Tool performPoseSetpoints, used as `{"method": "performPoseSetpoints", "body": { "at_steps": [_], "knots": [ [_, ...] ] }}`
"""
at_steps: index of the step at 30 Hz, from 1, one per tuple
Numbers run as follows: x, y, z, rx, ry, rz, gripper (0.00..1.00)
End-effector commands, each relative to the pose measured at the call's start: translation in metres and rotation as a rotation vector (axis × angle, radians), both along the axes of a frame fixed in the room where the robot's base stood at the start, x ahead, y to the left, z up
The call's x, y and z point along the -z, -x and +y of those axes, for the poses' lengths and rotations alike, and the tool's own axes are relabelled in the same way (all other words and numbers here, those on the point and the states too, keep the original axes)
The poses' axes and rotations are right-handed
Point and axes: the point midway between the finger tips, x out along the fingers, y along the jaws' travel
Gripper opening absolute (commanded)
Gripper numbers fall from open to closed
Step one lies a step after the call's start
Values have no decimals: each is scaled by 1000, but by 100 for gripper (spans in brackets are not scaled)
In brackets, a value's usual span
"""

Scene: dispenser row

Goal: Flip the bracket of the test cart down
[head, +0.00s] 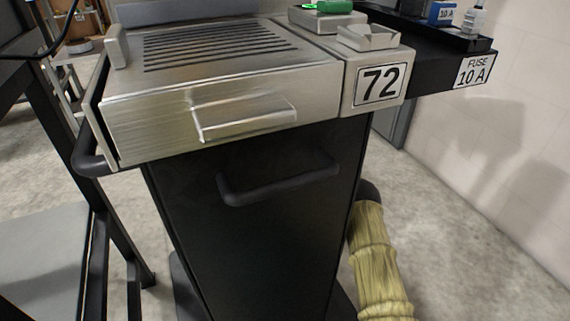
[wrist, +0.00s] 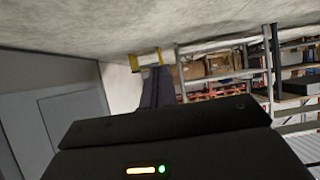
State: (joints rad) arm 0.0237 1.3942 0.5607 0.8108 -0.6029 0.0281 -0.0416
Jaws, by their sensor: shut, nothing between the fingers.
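The test cart (head: 260,225) stands in the middle of the head view, with a brushed steel top and a black front below. A clear or shiny plate-like piece (head: 243,119) sticks out from its steel front, and a black bar loop (head: 280,180) sits on the black panel under it. I cannot tell which of these, if either, is the bracket. My gripper (wrist: 165,118) shows in the wrist view as a dark body with small orange and green lights. It looks shut and empty, its fingertips are not clear, and no part of the cart is recognisable there.
A box marked 72 (head: 379,85) adjoins the cart's right side. A dark shelf labelled FUSE 10 A (head: 474,70) holds small items farther right. A black-framed stand (head: 45,240) is close on the left. Shelving (wrist: 225,70) shows in the wrist view.

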Motion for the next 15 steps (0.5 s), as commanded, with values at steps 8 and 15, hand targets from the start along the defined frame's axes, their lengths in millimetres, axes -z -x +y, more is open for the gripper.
{"method": "performPoseSetpoints", "body": {
  "at_steps": [8,15],
  "knots": [
    [-41,0,0,1,0,0,0],
    [-42,0,0,0,0,0,0]
  ]
}}
